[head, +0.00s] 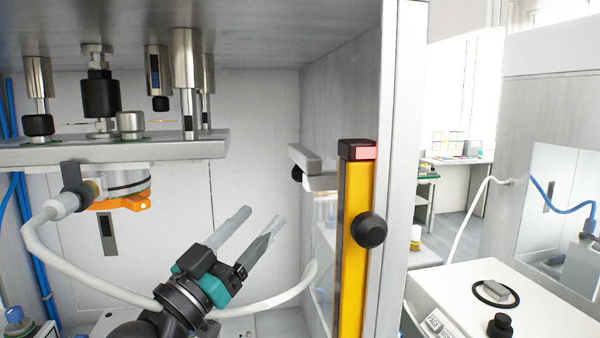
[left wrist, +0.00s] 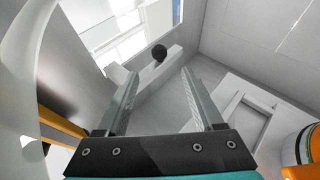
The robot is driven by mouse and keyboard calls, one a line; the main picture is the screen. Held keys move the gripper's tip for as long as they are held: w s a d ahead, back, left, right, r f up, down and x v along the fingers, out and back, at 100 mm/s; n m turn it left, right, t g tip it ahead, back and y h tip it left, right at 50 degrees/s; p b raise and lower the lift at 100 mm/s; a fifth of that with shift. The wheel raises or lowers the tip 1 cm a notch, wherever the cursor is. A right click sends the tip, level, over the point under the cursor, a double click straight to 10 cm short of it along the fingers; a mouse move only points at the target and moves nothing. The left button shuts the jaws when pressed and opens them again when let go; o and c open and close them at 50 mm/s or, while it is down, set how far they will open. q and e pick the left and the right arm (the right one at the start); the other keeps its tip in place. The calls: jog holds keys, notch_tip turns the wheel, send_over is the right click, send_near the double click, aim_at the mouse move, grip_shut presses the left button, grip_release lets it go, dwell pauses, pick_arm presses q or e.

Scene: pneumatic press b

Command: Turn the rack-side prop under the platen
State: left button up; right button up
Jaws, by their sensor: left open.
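The platen (head: 160,150) is a thick grey plate at the upper left in the head view, raised on metal columns. A yellow upright bar (head: 354,250) with a dark, red-faced cap and a round black knob (head: 369,230) stands at the right side of the opening, clear of the platen; it looks like the prop. A short grey bar (head: 304,158) with a black ball below it is on the right inner wall. My left gripper (head: 257,225) is open and empty, between platen and yellow bar. The left wrist view shows a black ball (left wrist: 159,53) beyond its fingers, apart from them. My right gripper is not in view.
The cabinet's right side wall (head: 393,120) stands close beside the yellow bar. The space under the platen's right end is open.

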aim_at(296, 180)
pick_arm(q)
jog(key=p+x, duration=0.2)
jog(key=x, duration=1.1)
jog(key=shift+w+d, duration=0.15)
grip_shut()
dwell(1.1)
